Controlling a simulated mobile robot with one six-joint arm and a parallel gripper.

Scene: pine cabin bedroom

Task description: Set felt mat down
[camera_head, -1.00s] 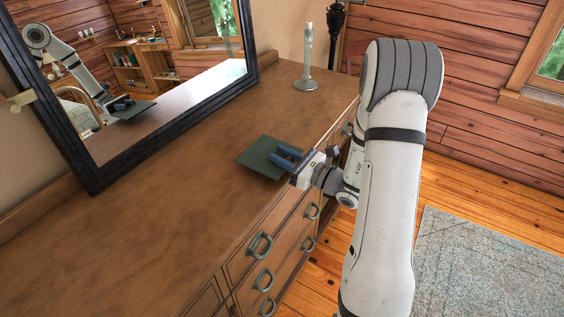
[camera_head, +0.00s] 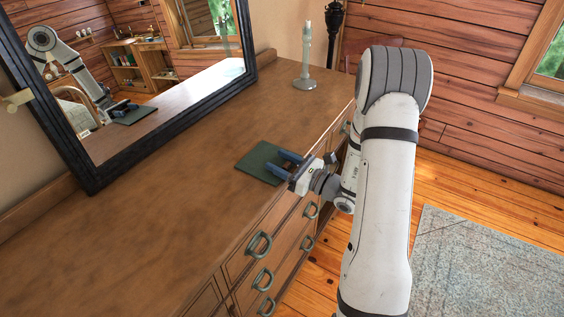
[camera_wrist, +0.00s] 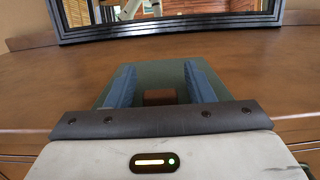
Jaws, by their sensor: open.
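The felt mat (camera_head: 254,157) is a dark green square lying on the wooden dresser top (camera_head: 170,205), close to its front edge. My gripper (camera_head: 274,161) is open, with its two blue fingers spread apart low over the mat's near part. In the wrist view the mat (camera_wrist: 157,76) shows between and beyond the fingers of my gripper (camera_wrist: 159,68). Part of the mat is hidden by the fingers and the gripper body. I cannot tell whether the fingers still touch it.
A black-framed mirror (camera_head: 82,168) stands at the back of the dresser and reflects my arm and the mat. A pale candlestick (camera_head: 306,60) stands at the dresser's far end. The dresser top left of the mat is bare. Drawer handles (camera_head: 259,244) stick out at the front.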

